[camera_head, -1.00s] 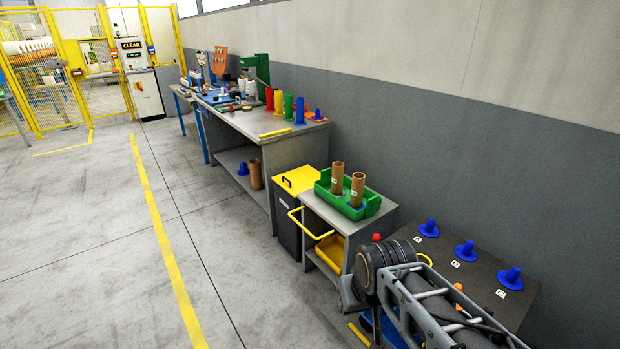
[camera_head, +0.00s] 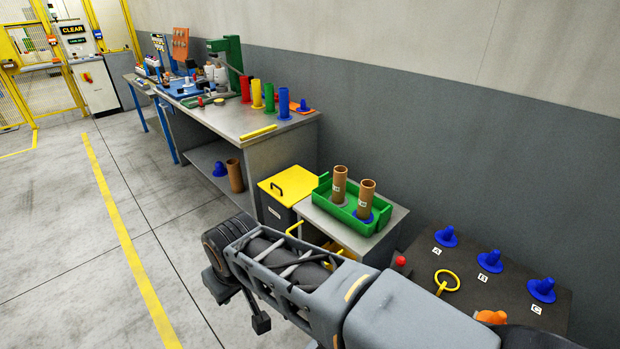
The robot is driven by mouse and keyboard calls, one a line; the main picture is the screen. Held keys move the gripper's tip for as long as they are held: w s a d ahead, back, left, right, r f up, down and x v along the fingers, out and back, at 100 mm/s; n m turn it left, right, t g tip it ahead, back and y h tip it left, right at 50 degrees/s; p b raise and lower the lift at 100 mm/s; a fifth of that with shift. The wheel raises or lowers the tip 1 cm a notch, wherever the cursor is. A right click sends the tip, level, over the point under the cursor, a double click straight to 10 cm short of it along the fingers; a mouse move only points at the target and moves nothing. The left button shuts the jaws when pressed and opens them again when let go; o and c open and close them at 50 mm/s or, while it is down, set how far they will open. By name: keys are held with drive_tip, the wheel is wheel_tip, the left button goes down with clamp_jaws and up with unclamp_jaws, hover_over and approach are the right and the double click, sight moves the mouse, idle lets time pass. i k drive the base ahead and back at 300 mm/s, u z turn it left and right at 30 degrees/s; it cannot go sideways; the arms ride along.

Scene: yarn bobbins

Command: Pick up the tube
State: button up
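Two brown cardboard tubes, a left one (camera_head: 339,186) and a right one (camera_head: 365,200), stand upright in a green tray (camera_head: 322,196) on a small grey cart. Each bears a small white label. Another brown tube (camera_head: 235,176) stands on the lower shelf of the long bench, beside a blue cone. My arm reaches across the bottom of the view, in front of the cart. A dark part at its far end (camera_head: 262,322) may be my gripper. Its fingers cannot be made out, and no tube is seen at it.
Red, yellow, green and blue tubes stand on the long bench (camera_head: 225,122). A yellow-lidded bin (camera_head: 287,184) is left of the cart. Blue cones marked A, B and C stand on a dark table (camera_head: 470,268) at right. The floor at left is clear.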

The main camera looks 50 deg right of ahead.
sight(339, 185)
drive_tip(key=z, duration=0.2)
drive_tip(key=i, duration=0.9)
drive_tip(key=z, duration=1.25)
drive_tip(key=i, duration=0.7)
drive_tip(key=z, duration=0.65)
